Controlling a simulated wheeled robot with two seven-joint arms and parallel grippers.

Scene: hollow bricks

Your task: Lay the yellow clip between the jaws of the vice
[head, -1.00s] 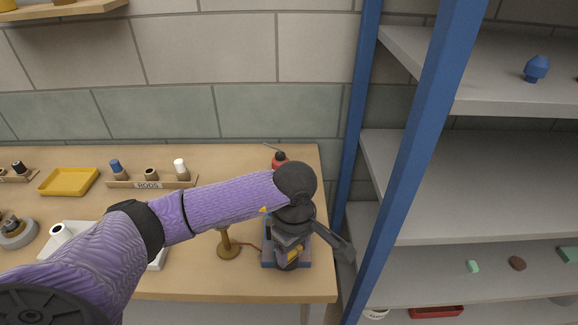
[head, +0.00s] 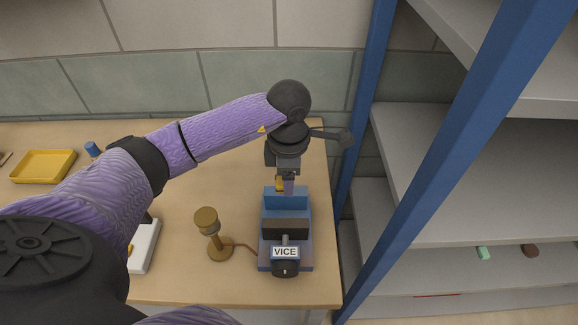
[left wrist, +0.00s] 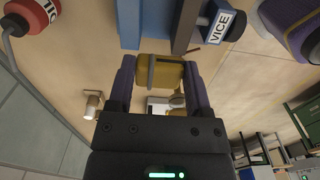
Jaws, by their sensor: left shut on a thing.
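The blue vice (head: 286,202) stands near the table's right end with a white VICE label facing me. A gap shows between its blue back part and its dark front block. My left gripper (head: 287,186) is beyond the vice, by its back edge in the picture. It is shut on the yellow clip (head: 279,184), mostly hidden in the head view. In the left wrist view the clip (left wrist: 166,76) sits between both fingers, with the vice (left wrist: 158,22) close beyond it. I cannot tell the clip's exact height. My right gripper is out of view.
A brass-coloured stand (head: 207,221) is just left of the vice, with a thin red cord running toward the vice. A yellow tray (head: 43,166) lies far left. A blue shelf post (head: 352,150) rises close on the right. The table between tray and vice is partly hidden by my arm.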

